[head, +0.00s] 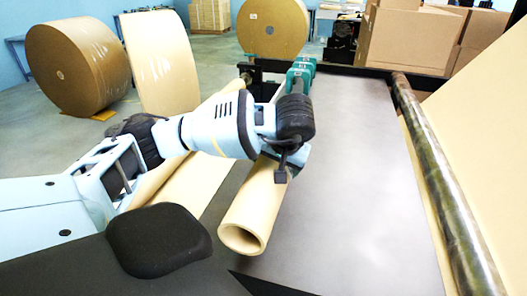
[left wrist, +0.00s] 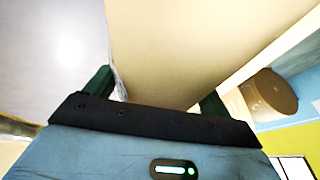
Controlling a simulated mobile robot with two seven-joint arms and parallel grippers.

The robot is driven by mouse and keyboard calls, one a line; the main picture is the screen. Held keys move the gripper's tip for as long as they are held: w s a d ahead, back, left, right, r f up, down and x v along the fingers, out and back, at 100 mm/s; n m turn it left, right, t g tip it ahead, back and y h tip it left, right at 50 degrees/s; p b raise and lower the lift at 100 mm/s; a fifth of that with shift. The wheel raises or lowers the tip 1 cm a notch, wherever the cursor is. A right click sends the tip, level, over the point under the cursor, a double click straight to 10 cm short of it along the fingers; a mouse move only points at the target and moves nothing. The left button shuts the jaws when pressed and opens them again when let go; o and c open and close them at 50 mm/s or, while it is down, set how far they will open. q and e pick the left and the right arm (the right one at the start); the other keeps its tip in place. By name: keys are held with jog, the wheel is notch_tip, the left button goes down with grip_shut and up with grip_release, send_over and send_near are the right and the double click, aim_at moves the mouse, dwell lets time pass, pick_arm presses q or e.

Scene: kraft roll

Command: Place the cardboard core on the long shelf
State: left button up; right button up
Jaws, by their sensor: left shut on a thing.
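The cardboard core (head: 254,208) is a tan hollow tube. In the head view its open end faces me, and its far part is hidden behind my left arm. My left gripper (head: 284,164) is shut on the core. In the left wrist view the core (left wrist: 185,45) lies between the two dark green fingers of the left gripper (left wrist: 155,93). A long grey flat surface (head: 365,150) runs away from me just right of the core; I cannot tell whether it is the long shelf or whether the core touches it. My right gripper is not in view.
A long dark metal roller (head: 440,175) borders the grey surface on the right. Cardboard boxes (head: 405,38) stand at its far end, near a teal machine part (head: 301,68). Large kraft rolls (head: 65,68) stand on the floor at the back left. The grey surface's middle is clear.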

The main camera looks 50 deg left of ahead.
pick_arm(q)
jog(key=shift+w+a+r, duration=0.1)
jog(key=shift+w+a, duration=0.05)
jog(key=shift+a, duration=0.25)
jog(key=shift+d, duration=0.1)
jog(key=w+a, duration=0.3)
jog(key=w+a+f, duration=0.1)
jog(key=w+a, duration=0.2)
jog(key=a, duration=0.1)
jog(key=w+a, duration=0.3)
jog(key=w, duration=0.1)
jog(key=shift+a+f, duration=0.15)
jog(key=shift+a, duration=0.2)
jog(key=shift+x, duration=1.2)
jog(key=shift+w+f, duration=0.2)
jog(key=shift+f, duration=0.35)
jog(key=shift+f, duration=0.2)
jog(key=o, duration=1.6)
jog(key=shift+c, duration=0.2)
jog(key=shift+f, duration=0.1)
